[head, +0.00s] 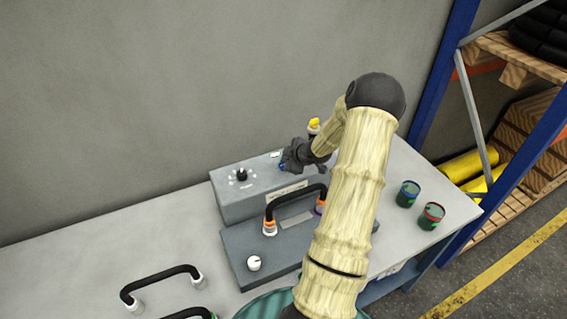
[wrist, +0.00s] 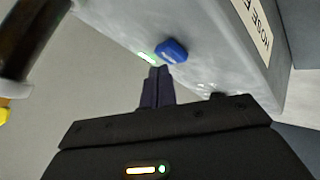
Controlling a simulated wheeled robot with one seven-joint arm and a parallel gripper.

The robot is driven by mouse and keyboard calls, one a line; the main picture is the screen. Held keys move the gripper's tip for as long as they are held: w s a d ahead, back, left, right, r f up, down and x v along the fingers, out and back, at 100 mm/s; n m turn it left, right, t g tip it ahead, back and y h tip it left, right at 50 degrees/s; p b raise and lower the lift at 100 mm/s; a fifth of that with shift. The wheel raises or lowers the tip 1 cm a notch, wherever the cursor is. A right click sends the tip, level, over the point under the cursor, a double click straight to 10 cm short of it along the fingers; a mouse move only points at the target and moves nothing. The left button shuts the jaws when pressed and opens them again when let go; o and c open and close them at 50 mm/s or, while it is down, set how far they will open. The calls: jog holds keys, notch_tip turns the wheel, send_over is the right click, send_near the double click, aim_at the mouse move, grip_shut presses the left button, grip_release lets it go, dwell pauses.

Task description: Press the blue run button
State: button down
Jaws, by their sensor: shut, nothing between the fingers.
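The blue run button (wrist: 172,51) sits on the face of a grey control box (wrist: 220,60), beside a small lit green label. In the head view only a bit of blue (head: 282,167) shows at my gripper's tip, on top of the grey box (head: 243,207). My gripper (wrist: 158,72) is shut and empty. Its fingertips appear just short of the button's edge in the wrist view; whether they touch it I cannot tell. In the head view my gripper (head: 286,164) is over the right part of the box, partly covering the button.
A black dial (head: 241,175) is on the box's left part. Two cups (head: 408,194) stand at right. A yellow-topped item (head: 314,125) is behind my gripper.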

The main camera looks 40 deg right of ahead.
jog(key=shift+r, duration=0.3)
notch_tip(320, 180, up, 5)
jog(key=p, duration=0.5)
dwell(0.8)
jog(key=shift+a, duration=0.1)
